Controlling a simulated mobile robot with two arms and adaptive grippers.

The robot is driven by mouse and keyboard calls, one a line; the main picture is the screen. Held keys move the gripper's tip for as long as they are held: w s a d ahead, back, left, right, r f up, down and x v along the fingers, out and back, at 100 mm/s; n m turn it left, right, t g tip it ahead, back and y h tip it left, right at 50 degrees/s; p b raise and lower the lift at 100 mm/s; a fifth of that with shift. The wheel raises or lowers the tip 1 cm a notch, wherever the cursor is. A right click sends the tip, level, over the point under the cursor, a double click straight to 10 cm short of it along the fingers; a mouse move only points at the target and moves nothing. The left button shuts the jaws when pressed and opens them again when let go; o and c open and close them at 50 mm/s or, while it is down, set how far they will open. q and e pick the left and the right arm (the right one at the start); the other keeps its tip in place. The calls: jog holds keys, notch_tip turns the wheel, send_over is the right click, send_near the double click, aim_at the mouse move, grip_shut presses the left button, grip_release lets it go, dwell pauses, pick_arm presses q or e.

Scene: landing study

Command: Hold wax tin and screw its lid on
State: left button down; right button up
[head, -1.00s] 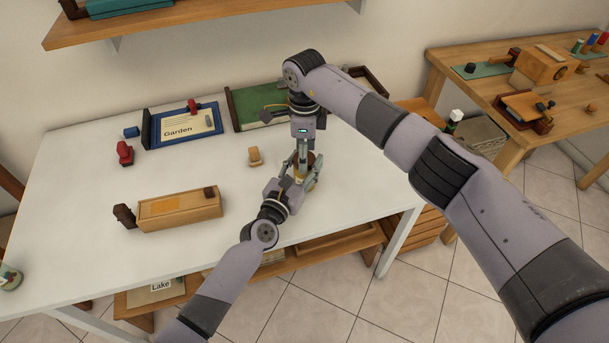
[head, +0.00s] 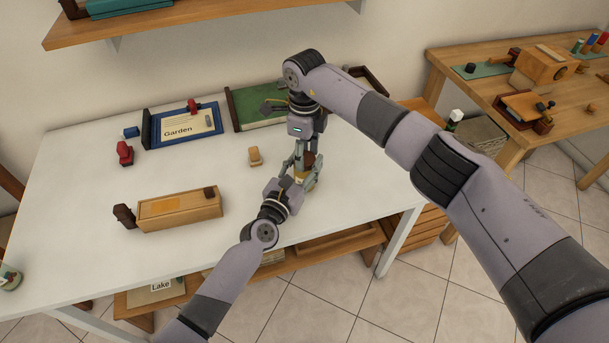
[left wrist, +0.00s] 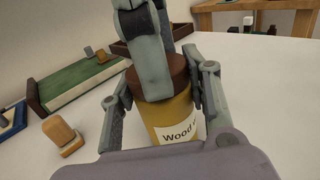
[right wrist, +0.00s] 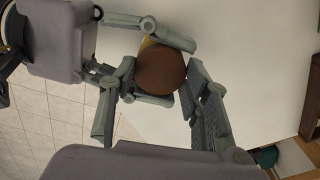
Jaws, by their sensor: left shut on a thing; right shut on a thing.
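The wax tin (left wrist: 167,118) is a yellow cylinder with a white label reading "Wood", the rest cut off. It stands upright near the table's front right. Its brown lid (right wrist: 160,70) sits on top; it also shows in the left wrist view (left wrist: 176,70). I cannot tell how tightly it is seated. My left gripper (head: 303,178) is shut around the tin's body from the front left. My right gripper (head: 304,158) points down from above, shut on the lid. In the head view, the fingers hide much of the tin and lid.
A wooden box (head: 180,211) lies to the left on the white table (head: 80,220). A small wooden block (head: 255,157) stands just left of the grippers. The table's front edge is close.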

jog(key=o, duration=1.3)
jog(key=shift+r, duration=0.1)
jog(key=shift+r, duration=2.15)
jog(key=shift+c, duration=0.4)
notch_tip(320, 180, up, 4)
jog(key=n, duration=0.3)
jog(key=shift+f, duration=0.25)
